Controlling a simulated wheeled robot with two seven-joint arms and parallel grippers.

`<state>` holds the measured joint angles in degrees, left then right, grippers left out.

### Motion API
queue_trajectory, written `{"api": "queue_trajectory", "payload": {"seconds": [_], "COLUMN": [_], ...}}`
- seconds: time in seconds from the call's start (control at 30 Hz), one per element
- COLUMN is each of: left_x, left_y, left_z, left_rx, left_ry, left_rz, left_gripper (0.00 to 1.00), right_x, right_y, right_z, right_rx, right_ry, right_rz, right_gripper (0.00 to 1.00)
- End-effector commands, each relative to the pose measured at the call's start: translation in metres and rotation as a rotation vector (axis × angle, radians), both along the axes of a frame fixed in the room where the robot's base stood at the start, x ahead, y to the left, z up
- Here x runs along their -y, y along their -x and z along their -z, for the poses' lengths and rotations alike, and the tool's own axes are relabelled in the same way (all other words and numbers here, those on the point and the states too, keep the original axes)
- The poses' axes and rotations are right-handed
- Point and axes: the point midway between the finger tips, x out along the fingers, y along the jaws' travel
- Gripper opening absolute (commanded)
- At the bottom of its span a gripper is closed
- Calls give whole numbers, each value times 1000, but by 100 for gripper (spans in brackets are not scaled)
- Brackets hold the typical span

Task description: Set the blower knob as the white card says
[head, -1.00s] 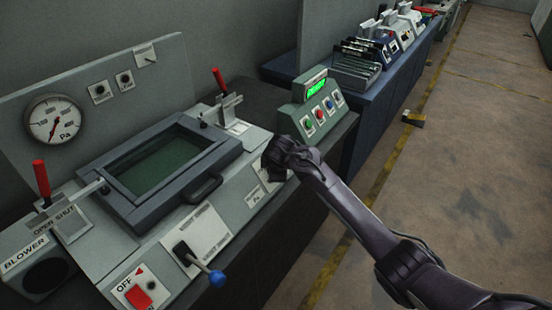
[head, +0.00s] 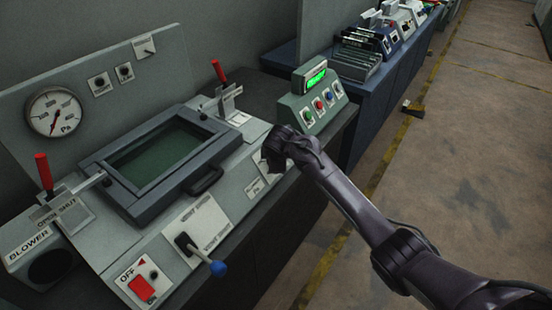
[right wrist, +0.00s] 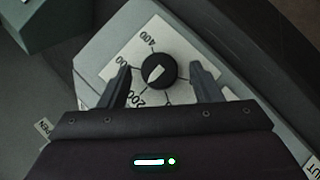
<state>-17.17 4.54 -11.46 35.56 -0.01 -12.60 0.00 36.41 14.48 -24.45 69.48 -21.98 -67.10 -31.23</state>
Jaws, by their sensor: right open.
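The black blower knob (right wrist: 158,72) sits on a white dial plate (right wrist: 125,68) with numbers including 200 and 400. A pale pointer mark shows on its top; I cannot tell which end indicates. My right gripper (right wrist: 160,84) is open, with one finger on each side of the knob and visible gaps between. In the head view my right gripper (head: 274,156) is over the console's right front, hiding the knob. A small white card marked with print (head: 255,188) lies on the console front beside it; its text is too small to read. My left gripper is out of view.
A pressure gauge (head: 54,111) stands on the back panel. A lidded window (head: 160,155), red-handled clamps (head: 44,172), a blue-tipped lever (head: 217,268) and a red switch (head: 141,288) surround the work area. A green button box (head: 312,98) stands close right of my gripper.

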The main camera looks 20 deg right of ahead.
Motion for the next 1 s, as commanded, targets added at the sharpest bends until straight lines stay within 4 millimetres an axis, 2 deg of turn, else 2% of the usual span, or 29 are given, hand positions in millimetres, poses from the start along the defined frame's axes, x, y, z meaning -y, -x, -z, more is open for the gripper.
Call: {"api": "queue_trajectory", "payload": {"seconds": [0.27, 0.5, 0.63, 1.0], "left_x": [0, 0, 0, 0], "left_y": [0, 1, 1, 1], "left_z": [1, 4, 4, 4], "left_rx": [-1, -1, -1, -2], "left_ry": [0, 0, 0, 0], "left_rz": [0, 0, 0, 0], "left_gripper": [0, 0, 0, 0], "right_x": [-3, -7, -9, -9], "right_y": [8, 30, 39, 43], "right_z": [-12, -45, -58, -64], "right_rx": [2, 3, 1, 0], "right_ry": [-3, -4, -3, 0], "right_rz": [-1, 0, -1, 0], "right_gripper": [58, 58, 58, 58]}}
